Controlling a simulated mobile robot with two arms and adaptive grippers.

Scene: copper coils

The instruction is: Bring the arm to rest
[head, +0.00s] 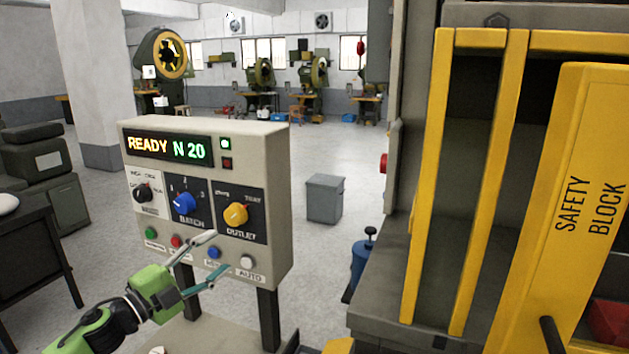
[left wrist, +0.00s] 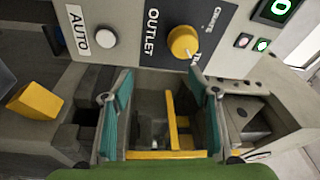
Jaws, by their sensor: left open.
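My left gripper (head: 214,257) is open and empty in front of the lower part of the beige control box (head: 268,160). Its fingers are near the row of push buttons; I cannot tell whether they touch the panel. In the left wrist view the two teal-padded fingers (left wrist: 158,88) are spread apart with nothing between them. The yellow OUTLET knob (head: 236,213) is above the gripper, and it also shows in the left wrist view (left wrist: 183,41). My right gripper is not in view.
The display (head: 168,147) reads READY N 20, and a green lamp (head: 226,143) is lit. A blue BATCH knob (head: 184,203) is on the panel. Yellow guard bars and a SAFETY BLOCK (head: 575,190) stand at right. A grey bin (head: 325,198) stands on open floor behind.

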